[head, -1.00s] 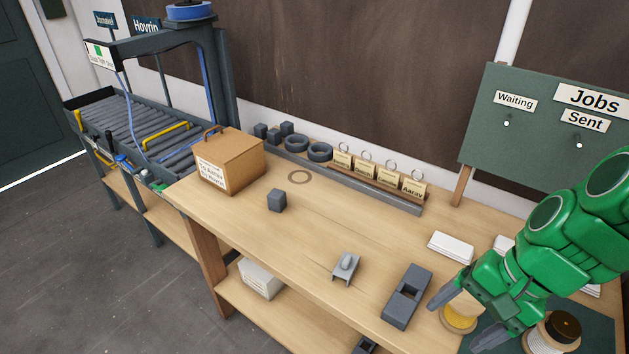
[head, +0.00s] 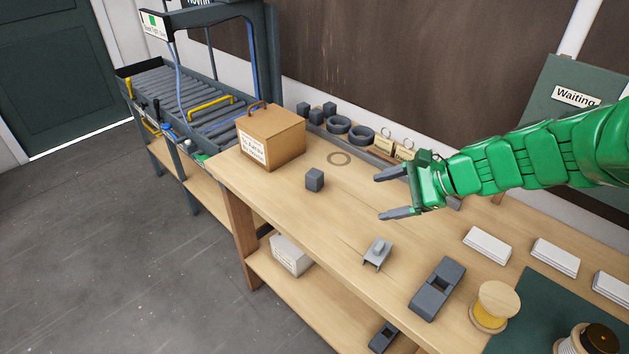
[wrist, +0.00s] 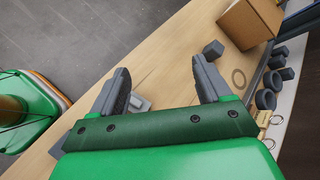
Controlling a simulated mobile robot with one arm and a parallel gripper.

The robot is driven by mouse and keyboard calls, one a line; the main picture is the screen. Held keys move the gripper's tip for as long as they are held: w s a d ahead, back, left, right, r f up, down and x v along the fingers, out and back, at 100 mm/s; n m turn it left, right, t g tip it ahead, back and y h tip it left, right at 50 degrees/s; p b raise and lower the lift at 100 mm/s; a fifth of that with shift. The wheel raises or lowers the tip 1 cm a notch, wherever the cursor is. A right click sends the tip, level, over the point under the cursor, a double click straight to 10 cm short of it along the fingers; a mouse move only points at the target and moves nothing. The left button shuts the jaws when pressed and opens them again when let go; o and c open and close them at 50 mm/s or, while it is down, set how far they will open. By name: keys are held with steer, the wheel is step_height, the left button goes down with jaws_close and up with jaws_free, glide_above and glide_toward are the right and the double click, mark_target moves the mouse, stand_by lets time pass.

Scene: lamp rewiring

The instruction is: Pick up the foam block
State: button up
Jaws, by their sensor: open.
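A small dark grey block (head: 314,180), which looks like the foam block, sits alone on the bench to the right of the cardboard box. It also shows in the wrist view (wrist: 213,49), beyond the tip of the right finger. My gripper (head: 380,197) is open and empty above the bench, to the right of the block and apart from it. Its fingers point left toward the block in the head view. In the wrist view the gap between the fingertips (wrist: 161,66) shows only bench top.
A cardboard box (head: 272,137) with a handle stands left of the block. Grey rings (head: 338,125) and small dark cubes (head: 316,116) line the back. A light grey fitting (head: 377,253), a dark grey tool (head: 437,288) and a yellow spool (head: 495,305) lie nearer the front right.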

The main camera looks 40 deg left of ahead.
steer(key=w+a+f+m+y, duration=0.1)
steer(key=w+a+f+m, duration=0.15)
steer(key=a, duration=0.35)
steer(key=w+a+f+m+y, duration=0.1)
steer(key=w+a+f+m, duration=0.15)
steer(key=a, duration=0.35)
steer(key=m+t+y, duration=0.2)
steer(key=m, duration=0.3)
glide_toward(321, 175)
steer(key=a+f, duration=0.1)
steer(key=a, duration=0.1)
steer(key=s+a+f, duration=0.1)
steer(key=a+f, duration=0.1)
steer(key=shift+f, duration=0.2)
steer(key=shift+x, duration=1.25)
steer(key=shift+r+x, duration=0.15)
steer(key=shift+x, duration=1.2)
steer(key=shift+r+x, duration=0.15)
steer(key=shift+x, duration=1.2)
steer(key=shift+w+f, duration=0.1)
steer(key=c, duration=1)
